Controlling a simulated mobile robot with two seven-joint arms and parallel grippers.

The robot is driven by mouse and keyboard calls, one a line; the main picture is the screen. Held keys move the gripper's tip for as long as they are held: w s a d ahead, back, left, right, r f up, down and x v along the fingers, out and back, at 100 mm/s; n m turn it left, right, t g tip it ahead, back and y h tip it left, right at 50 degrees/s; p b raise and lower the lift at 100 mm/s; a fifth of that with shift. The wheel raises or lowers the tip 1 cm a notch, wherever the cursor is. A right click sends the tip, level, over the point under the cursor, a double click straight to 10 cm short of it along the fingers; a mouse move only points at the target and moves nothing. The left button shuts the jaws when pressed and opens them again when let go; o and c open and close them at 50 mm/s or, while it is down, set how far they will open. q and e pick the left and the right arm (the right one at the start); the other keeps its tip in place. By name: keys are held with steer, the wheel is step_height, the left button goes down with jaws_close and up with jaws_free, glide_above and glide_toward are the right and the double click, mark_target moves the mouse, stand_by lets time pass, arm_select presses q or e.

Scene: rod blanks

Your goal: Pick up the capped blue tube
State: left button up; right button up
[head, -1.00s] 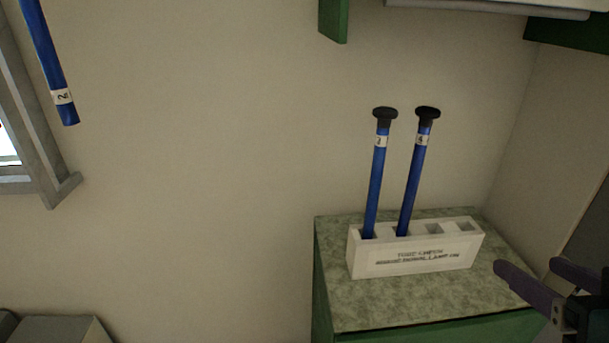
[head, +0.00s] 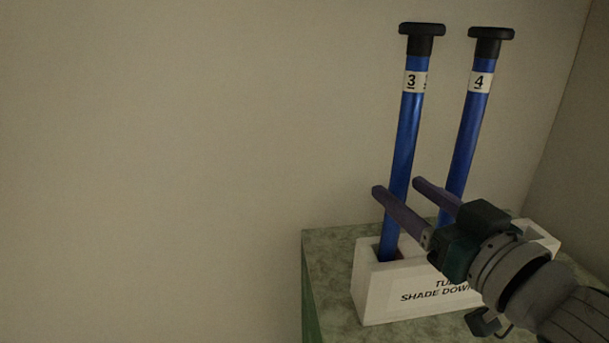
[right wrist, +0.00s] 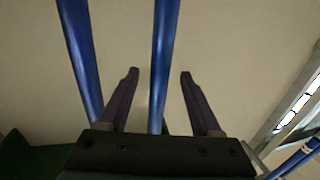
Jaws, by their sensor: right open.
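Two blue tubes stand in a white rack (head: 372,296), each with a black T-shaped cap. The left tube (head: 408,130) has a label 3, the right tube (head: 466,135) a label 4. My right gripper (head: 398,187) is open and empty at about mid-height of the tubes. In the head view its fingertips show on either side of tube 3, the near finger crossing in front of it. In the right wrist view one blue tube (right wrist: 164,60) shows between the fingers and another (right wrist: 80,55) left of them; their labels are out of frame. My left gripper is out of view.
The rack sits on a green speckled cabinet top (head: 328,262) against a plain wall. The wall left of the tubes is clear. More blue tubing (right wrist: 298,158) and a light frame show at the right of the right wrist view.

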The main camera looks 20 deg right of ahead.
steer(key=w, duration=0.5)
steer(key=shift+w+r, duration=0.1)
steer(key=shift+w, duration=0.05)
jaws_close()
stand_by(0.4)
